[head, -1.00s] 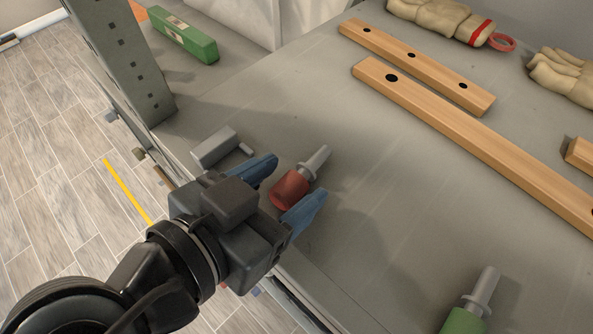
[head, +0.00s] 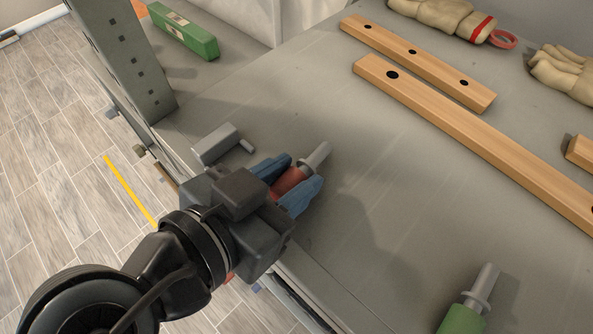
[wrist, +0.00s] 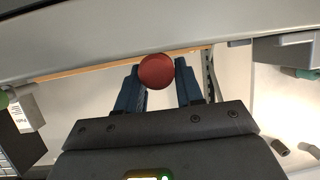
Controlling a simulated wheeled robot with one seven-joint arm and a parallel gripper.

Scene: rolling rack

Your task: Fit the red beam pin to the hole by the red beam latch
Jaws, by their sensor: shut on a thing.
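The red pin (head: 288,181) has a red handle and a grey metal shank (head: 317,156) that points up and right in the head view. My gripper (head: 290,183) has its blue fingers shut on the red handle from both sides. In the wrist view the round red end of the pin (wrist: 156,71) sits between the blue fingertips. The hole and the red beam latch cannot be made out in these frames.
A small grey block (head: 216,144) lies just left of my gripper. Wooden bars with holes (head: 470,135), gloves (head: 440,18) and a green box (head: 183,30) lie farther back. A grey upright (head: 122,60) stands at the left. The shelf's middle is clear.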

